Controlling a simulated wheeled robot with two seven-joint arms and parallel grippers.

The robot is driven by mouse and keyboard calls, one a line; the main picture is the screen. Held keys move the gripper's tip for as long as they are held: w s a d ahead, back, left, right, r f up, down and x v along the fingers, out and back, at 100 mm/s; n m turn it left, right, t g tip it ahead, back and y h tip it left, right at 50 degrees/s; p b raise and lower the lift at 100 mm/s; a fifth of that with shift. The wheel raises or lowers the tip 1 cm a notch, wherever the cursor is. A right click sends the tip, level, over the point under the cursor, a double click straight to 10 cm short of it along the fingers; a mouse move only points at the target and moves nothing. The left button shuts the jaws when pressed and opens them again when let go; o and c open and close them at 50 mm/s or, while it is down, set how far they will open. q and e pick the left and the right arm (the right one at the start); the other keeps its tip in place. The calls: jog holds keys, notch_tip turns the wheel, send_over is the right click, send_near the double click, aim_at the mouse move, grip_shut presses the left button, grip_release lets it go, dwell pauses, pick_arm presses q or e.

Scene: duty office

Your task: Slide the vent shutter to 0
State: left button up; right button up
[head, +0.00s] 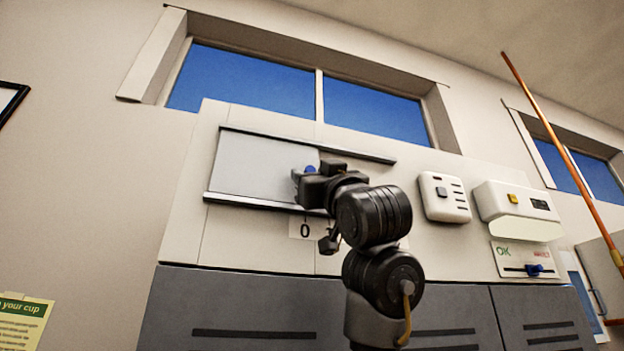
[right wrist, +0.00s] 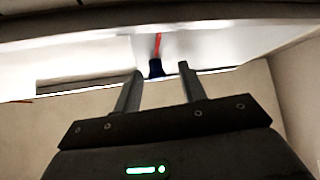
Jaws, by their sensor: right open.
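The vent shutter (head: 255,165) is a pale grey panel between an upper and a lower dark rail on the white wall unit. It covers the left part of the rails. Its blue knob (head: 310,169) shows at its right edge, partly hidden by my gripper. In the right wrist view the dark blue knob (right wrist: 156,68) has a red line above it. A "0" label (head: 305,230) sits below the lower rail. My right gripper (head: 299,184) is open at the knob. In its wrist view the knob appears between the fingertips (right wrist: 160,69); contact cannot be told. My left gripper is not in view.
A white switch box (head: 443,198) and a white dispenser (head: 516,212) are on the wall to the right. Grey cabinets (head: 235,310) stand below. An orange pole (head: 560,145) leans at far right.

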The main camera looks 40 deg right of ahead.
jog(key=b+v, duration=0.7)
jog(key=v, duration=0.3)
jog(key=shift+f+b, duration=0.3)
jog(key=shift+b, duration=0.1)
jog(key=shift+s, duration=0.2)
